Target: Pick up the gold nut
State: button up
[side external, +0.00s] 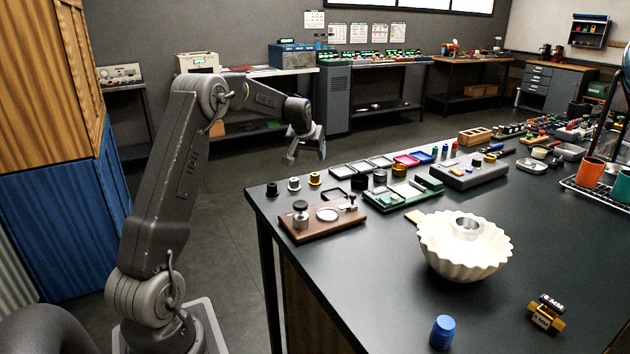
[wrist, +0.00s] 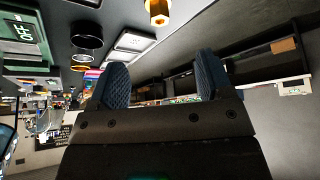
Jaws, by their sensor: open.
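The gold nut (side external: 314,179) stands on the dark tabletop near its far left edge, at the right end of a short row with a silver nut (side external: 294,184) and a black nut (side external: 272,189). In the wrist view the gold nut (wrist: 158,12) shows at the top edge, partly cut off. My gripper (side external: 307,154) is open and empty, in the air above and beyond the table's far left edge, apart from the nut. In the wrist view the two blue-grey fingers of my gripper (wrist: 162,78) are spread with nothing between them.
A brown wooden board (side external: 325,222) with metal parts lies just in front of the nuts. Shallow trays (side external: 362,166) and a green board (side external: 403,195) are to the right. A cream fluted bowl (side external: 464,250) stands farther right. The table's front left is clear.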

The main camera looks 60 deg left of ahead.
aim_at(315, 174)
jog(key=x, duration=1.2)
jog(key=shift+w, duration=0.1)
jog(key=shift+r, duration=0.1)
jog(key=c, duration=1.1)
jog(key=shift+o, duration=0.2)
jog(key=shift+r, duration=0.1)
